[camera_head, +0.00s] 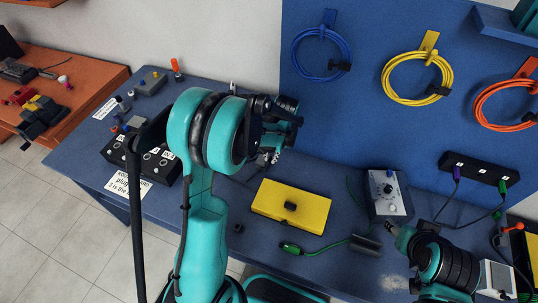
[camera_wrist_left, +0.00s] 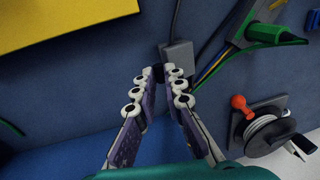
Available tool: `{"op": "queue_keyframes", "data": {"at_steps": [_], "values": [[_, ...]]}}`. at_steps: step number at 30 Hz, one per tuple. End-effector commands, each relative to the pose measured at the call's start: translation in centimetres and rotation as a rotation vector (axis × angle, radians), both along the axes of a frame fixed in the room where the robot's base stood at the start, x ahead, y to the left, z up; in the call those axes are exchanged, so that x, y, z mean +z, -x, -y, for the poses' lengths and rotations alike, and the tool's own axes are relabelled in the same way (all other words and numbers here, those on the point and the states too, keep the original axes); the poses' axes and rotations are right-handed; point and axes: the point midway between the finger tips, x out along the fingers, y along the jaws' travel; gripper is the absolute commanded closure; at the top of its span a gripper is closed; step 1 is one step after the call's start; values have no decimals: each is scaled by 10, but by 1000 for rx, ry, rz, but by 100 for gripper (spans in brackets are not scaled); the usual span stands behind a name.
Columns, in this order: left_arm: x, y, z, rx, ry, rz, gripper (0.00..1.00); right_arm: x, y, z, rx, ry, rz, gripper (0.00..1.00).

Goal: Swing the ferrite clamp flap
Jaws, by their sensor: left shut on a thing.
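A dark grey block that looks like the ferrite clamp (camera_head: 367,243) lies on the table with a green cable at its left. Its flap is too small to make out. My left gripper (camera_head: 268,157) shows behind the yellow box, below my bulky wrist. In the left wrist view its fingers (camera_wrist_left: 157,75) come nearly together on a small dark thing, mostly hidden between the tips. A grey block (camera_wrist_left: 178,54) with a cable shows just beyond them. My right gripper (camera_head: 395,231) is at the lower right, a little right of the clamp; its finger opening is unclear.
A yellow box (camera_head: 305,208) lies mid-table, with a grey dial box (camera_head: 390,205) to its right. A green connector (camera_head: 290,248) lies in front. A black socket strip (camera_head: 462,167) is on the wall, below hanging cable coils. A red-knobbed reel (camera_wrist_left: 262,134) shows in the wrist view.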

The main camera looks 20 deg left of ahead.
Motion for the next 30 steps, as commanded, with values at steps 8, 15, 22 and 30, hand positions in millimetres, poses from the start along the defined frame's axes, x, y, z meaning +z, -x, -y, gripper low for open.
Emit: {"op": "queue_keyframes", "data": {"at_steps": [8, 15, 22, 30], "values": [[-20, -1, 15, -3, -263, -15, 100, -29, 0, 0, 0, 0, 0, 55], [-18, 0, 15, 1, -293, -17, 100, -29, 0, 0, 0, 0, 0, 55], [-18, 0, 15, 1, -291, -16, 69, -29, 0, 0, 0, 0, 0, 55], [-18, -1, 15, 0, -291, -17, 69, -29, 0, 0, 0, 0, 0, 55]]}}
